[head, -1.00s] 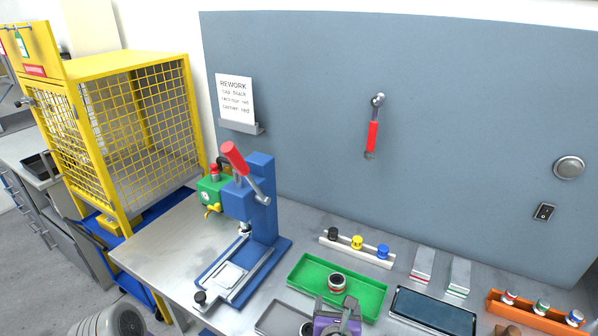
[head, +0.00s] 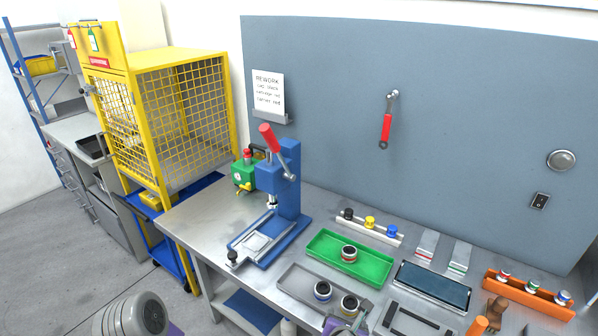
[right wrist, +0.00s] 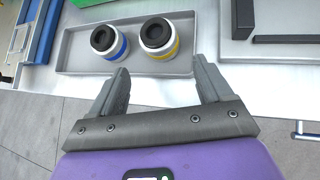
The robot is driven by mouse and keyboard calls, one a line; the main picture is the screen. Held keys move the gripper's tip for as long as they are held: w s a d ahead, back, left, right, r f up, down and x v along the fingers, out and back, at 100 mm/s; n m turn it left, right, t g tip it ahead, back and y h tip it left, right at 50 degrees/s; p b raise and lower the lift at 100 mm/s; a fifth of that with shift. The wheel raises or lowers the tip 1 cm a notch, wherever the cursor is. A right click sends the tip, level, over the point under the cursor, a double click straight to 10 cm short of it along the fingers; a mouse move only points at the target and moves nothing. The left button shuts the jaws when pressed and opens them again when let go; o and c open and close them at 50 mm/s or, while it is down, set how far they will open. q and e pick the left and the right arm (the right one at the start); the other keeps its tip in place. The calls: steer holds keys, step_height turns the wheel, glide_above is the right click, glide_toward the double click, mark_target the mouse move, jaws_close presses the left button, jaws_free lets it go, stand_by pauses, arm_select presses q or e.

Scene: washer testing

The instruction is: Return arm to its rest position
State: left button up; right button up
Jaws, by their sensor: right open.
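My right gripper (right wrist: 160,78) is open and empty in the right wrist view, its fingers apart at the near edge of the bench. Beyond the fingertips lies a grey tray (right wrist: 80,55) with a blue-banded part (right wrist: 108,42) and a yellow-banded part (right wrist: 158,38), both upright with dark tops. In the head view the right gripper (head: 348,322) shows at the bottom edge, beside that tray, partly cut off. A grey rounded link of my own arm shows at the bottom left. My left gripper is not in view.
A green tray (head: 322,249) holds one red-banded part (head: 348,254). A blue press (head: 288,185) with a red handle stands on the bench to the left. A yellow mesh cage (head: 185,120) stands further left. An orange rack (head: 520,294) is at the right. Floor is open at the front left.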

steer(key=s+a+f+m+g+y+p, duration=0.3)
steer(key=s+a+f+m+g+p, duration=0.15)
steer(key=a+m, duration=0.2)
steer(key=s+d+f+m+g+y+b, duration=0.1)
steer(key=s+d+f+m+g+b, duration=0.1)
steer(key=s+f+m, duration=0.5)
steer(key=s+d+f+m+g+y+b, duration=0.2)
steer(key=s+f+m+b, duration=0.3)
steer(key=f+m, duration=1)
steer(key=s+m, duration=0.2)
steer(key=m, duration=0.3)
steer(key=shift+s+d+f+g+y, duration=0.2)
steer(key=shift+d+f+g+y, duration=0.1)
steer(key=shift+f+g, duration=0.05)
